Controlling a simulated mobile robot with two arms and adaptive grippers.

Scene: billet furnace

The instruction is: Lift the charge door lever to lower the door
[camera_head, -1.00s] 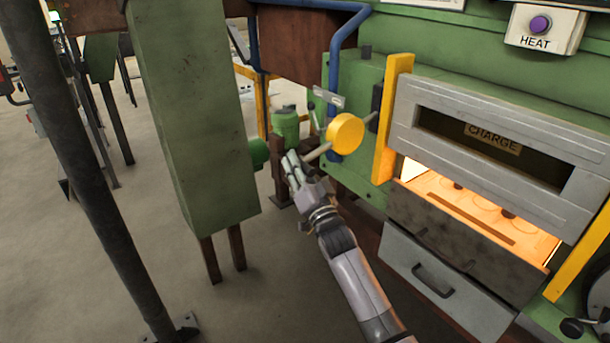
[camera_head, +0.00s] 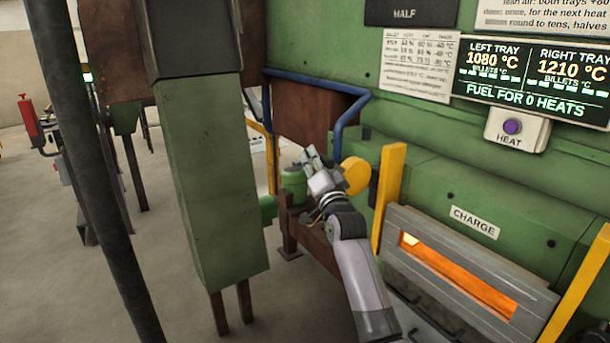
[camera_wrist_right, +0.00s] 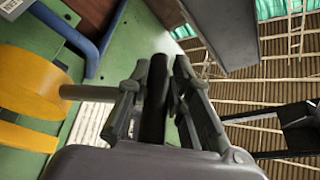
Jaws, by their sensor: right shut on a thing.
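The charge door lever has a yellow round hub (camera_head: 357,175) left of the furnace front in the head view. In the right wrist view the hub (camera_wrist_right: 30,95) carries a grey rod (camera_wrist_right: 88,93) leading to a dark grip (camera_wrist_right: 155,100). My right gripper (camera_head: 311,157) is shut on this grip, which lies between its fingers in the wrist view (camera_wrist_right: 160,85). In the head view the gripper hides the grip and rod. The grey charge door (camera_head: 480,262) covers the furnace mouth, with orange glow through its slot. My left gripper is out of view.
Yellow guide posts (camera_head: 388,195) flank the door. A blue pipe (camera_head: 338,125) runs above the lever. A green column (camera_head: 210,190) stands left of my right arm, with a dark pole (camera_head: 85,170) farther left. Open floor (camera_head: 170,270) lies between them.

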